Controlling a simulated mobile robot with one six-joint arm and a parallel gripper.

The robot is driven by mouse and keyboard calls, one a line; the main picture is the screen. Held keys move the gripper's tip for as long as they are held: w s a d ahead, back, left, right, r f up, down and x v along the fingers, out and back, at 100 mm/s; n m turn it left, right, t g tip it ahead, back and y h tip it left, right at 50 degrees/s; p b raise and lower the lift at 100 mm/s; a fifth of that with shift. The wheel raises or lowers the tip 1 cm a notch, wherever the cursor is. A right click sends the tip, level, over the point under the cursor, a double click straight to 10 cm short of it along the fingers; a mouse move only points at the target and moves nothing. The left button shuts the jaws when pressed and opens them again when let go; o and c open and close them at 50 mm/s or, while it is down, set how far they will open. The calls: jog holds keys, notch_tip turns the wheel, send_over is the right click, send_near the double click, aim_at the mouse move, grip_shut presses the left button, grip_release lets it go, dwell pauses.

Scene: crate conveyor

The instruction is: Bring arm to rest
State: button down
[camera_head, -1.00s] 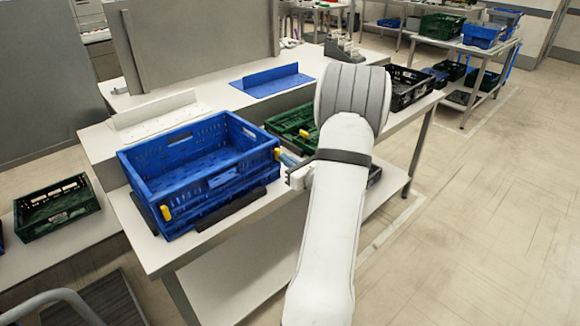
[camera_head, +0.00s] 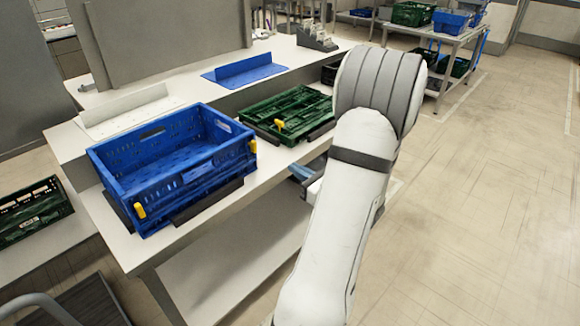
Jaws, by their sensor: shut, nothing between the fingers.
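My arm (camera_head: 345,215) rises from the bottom of the view and bends at a grey ribbed joint on the right. My gripper (camera_head: 300,173) shows only in part, at the left side of the arm by the bench's front edge. It is shut and empty, apart from the crates, and the arm hides much of it. An open, empty blue crate (camera_head: 205,183) with yellow latches stands on the white bench (camera_head: 262,178), left of the gripper. A green crate (camera_head: 262,125), folded flat with a yellow latch, lies behind the gripper.
A blue angled plate (camera_head: 258,72) and a white one (camera_head: 120,117) lie on the raised shelf behind. A dark green crate (camera_head: 30,222) stands at the far left. A trolley (camera_head: 432,75) with crates stands at the back right. The floor on the right is clear.

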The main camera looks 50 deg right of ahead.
dwell(0.4)
jog(key=w+a+r+n+g+y+p, duration=0.15)
jog(key=a+n+g+y, duration=0.5)
jog(key=a, duration=0.65)
jog(key=w+a+r+n+g+y+p, duration=0.1)
jog(key=a+r+n+g+y, duration=0.25)
jog(key=a+n, duration=0.85)
jog(key=s+a+r+n+g+h+p, duration=0.1)
jog(key=s+a+r+n+g+h, duration=0.1)
jog(key=n, duration=0.6)
jog(key=s+a+r+n+g+h+p, duration=0.2)
jog(key=s+a+r+n+g+h, duration=0.1)
jog(key=s+a+n+h, duration=0.4)
jog(key=shift+s+a+r+n+h, duration=0.25)
jog(key=shift+r+n+h, duration=0.2)
jog(key=shift+n, duration=0.8)
